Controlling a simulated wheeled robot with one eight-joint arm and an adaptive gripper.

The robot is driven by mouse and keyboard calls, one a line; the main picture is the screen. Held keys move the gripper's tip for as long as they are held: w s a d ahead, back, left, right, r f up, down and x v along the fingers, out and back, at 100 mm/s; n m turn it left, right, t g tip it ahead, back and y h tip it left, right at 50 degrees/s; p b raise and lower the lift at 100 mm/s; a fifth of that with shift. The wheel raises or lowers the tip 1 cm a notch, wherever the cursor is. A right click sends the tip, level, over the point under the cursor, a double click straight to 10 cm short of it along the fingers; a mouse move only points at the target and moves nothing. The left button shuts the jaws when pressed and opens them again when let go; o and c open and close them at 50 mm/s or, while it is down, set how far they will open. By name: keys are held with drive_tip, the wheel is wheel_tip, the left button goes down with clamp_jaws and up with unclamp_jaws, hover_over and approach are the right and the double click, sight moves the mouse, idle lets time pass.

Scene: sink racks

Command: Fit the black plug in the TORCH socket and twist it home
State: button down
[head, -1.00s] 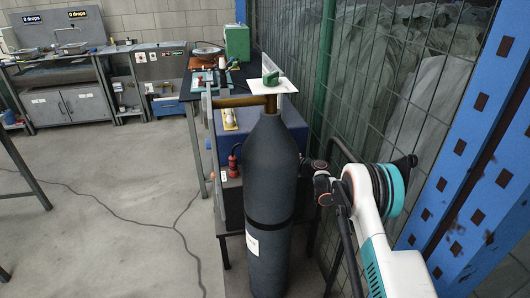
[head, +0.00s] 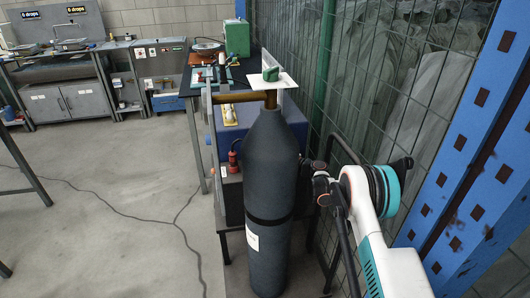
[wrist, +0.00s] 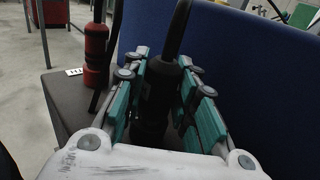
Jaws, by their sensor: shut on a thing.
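The black plug (wrist: 158,95) stands about upright between the teal fingers of my gripper (wrist: 165,75) in the wrist view, with its black cable rising from the top. My gripper is shut on it. The plug's lower end is hidden by the fingers and the wrist housing, so I cannot tell whether it sits in a socket. No TORCH label is readable. In the head view the gripper and black plug are hidden behind the dark cylinder.
A red plug (wrist: 96,55) stands on the dark unit (wrist: 62,95) left of my gripper, beside a small white label; it also shows in the head view (head: 233,157). A blue box wall (wrist: 245,60) is close on the right. The tall gas cylinder (head: 270,185) stands in front.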

drive_tip(key=c, duration=1.2)
unclamp_jaws()
drive_tip(key=v, duration=0.7)
drive_tip(key=shift+s+d, duration=0.1)
drive_tip(key=shift+d, duration=0.1)
